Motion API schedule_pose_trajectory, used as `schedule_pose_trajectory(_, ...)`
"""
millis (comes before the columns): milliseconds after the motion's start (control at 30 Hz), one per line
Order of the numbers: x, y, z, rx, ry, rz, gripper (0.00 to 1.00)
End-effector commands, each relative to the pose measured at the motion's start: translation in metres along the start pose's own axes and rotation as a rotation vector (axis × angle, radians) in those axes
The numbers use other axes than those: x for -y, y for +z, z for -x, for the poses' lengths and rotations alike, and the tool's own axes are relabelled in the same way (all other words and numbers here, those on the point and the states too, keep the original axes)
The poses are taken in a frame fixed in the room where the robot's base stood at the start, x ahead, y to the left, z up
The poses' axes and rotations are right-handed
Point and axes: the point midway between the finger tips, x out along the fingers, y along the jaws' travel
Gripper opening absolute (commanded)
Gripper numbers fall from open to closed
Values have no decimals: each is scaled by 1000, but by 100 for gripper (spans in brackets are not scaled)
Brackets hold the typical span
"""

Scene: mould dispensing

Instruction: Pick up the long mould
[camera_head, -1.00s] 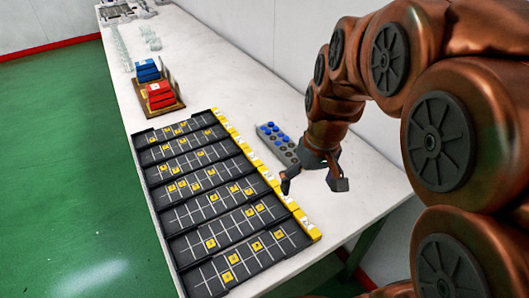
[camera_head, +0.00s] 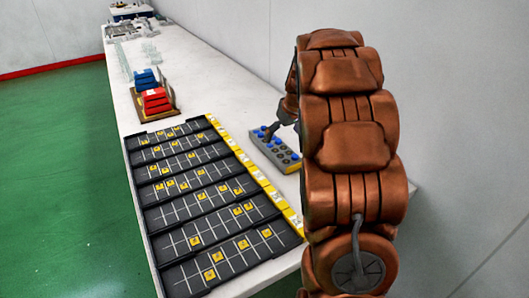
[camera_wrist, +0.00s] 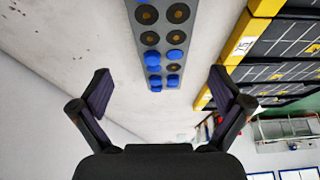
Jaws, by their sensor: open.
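The long mould (camera_head: 269,153) is a grey block with two rows of round cups, several of them filled with blue pieces. It lies on the white table, right of the yellow-edged rack. In the wrist view the mould (camera_wrist: 163,28) runs down from the top edge, and its near end lies ahead of my fingers, between their lines. My gripper (camera_wrist: 160,82) is open and empty, with its two dark fingers wide apart on either side. In the head view one finger (camera_head: 271,131) shows over the far part of the mould; my arm hides the rest of the gripper.
The black sloped rack (camera_head: 152,238) with small yellow tiles fills the near table and has a yellow labelled edge (camera_head: 245,160). Red blocks (camera_head: 156,101) and blue blocks (camera_head: 147,78) stand beyond it. The white table (camera_head: 225,88) is clear behind the mould. A wall borders the right side.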

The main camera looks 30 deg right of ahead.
Motion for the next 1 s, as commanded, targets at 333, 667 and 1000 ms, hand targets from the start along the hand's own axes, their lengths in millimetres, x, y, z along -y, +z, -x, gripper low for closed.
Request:
schedule_pose_trajectory(333, -1, -4, -27, -4, 3, 1, 100)
schedule_pose_trajectory(667, 4, -12, -64, -2, 3, 2, 100)
schedule_pose_trajectory(1000, 4, -12, -77, -4, 3, 3, 100)
